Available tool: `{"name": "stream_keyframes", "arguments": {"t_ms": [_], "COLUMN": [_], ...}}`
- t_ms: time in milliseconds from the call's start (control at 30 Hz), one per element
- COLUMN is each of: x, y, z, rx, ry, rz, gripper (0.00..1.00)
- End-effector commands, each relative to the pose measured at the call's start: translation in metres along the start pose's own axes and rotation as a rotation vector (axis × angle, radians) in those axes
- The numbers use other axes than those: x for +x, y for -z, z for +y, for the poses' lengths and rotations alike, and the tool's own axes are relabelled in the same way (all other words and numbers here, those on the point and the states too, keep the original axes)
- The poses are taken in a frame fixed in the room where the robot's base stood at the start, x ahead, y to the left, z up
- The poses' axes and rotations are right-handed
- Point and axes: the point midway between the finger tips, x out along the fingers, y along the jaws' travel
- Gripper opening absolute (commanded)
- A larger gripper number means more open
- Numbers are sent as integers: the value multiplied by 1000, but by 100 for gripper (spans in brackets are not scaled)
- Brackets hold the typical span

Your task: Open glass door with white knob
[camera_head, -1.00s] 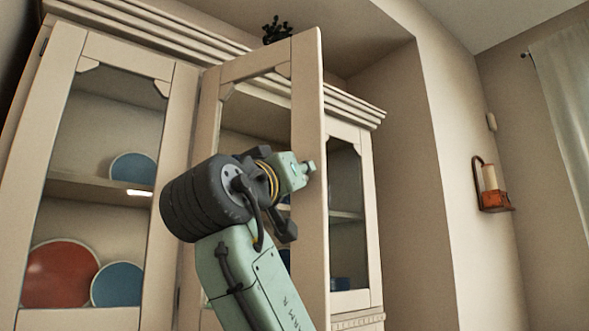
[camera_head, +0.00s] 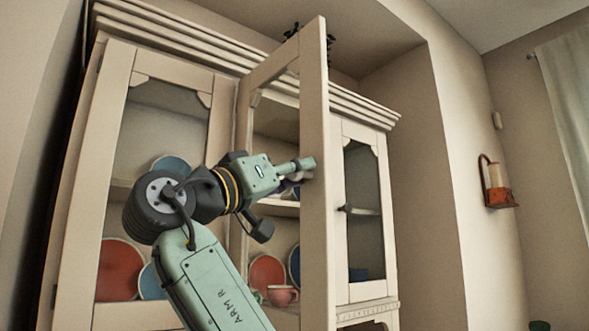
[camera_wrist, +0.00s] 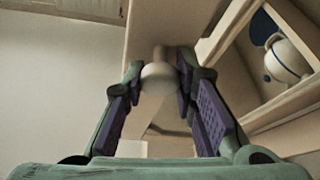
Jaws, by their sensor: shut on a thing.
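The glass door (camera_head: 315,115) is the middle door of a cream cabinet. It stands swung outward, hinged on its left, with its free edge toward me. My gripper (camera_head: 300,172) is at the door's free stile, partly hidden by its own body. In the wrist view, the round white knob (camera_wrist: 160,76) sits on its short stem between the fingers of my gripper (camera_wrist: 162,72), which is shut on it. The knob itself is hidden in the head view.
A closed left door (camera_head: 115,170) and a right door (camera_head: 362,205) flank the open one. Red plates (camera_head: 266,272) and a pink cup (camera_head: 281,296) stand on the shelf behind it. A candle sconce (camera_head: 496,182) hangs on the right wall.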

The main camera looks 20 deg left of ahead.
Motion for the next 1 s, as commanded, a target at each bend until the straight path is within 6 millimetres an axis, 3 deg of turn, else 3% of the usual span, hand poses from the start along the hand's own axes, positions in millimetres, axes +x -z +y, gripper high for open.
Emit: {"name": "stream_keyframes", "arguments": {"t_ms": [367, 400, 700, 1000], "x": [0, 0, 0, -1], "y": [2, 2, 1, 1], "z": [0, 0, 0, 0], "rx": [-1, -1, -1, -1], "ry": [-3, -3, -3, -2], "rz": [3, 3, 1, 1], "gripper": [0, 26, 46, 47]}}
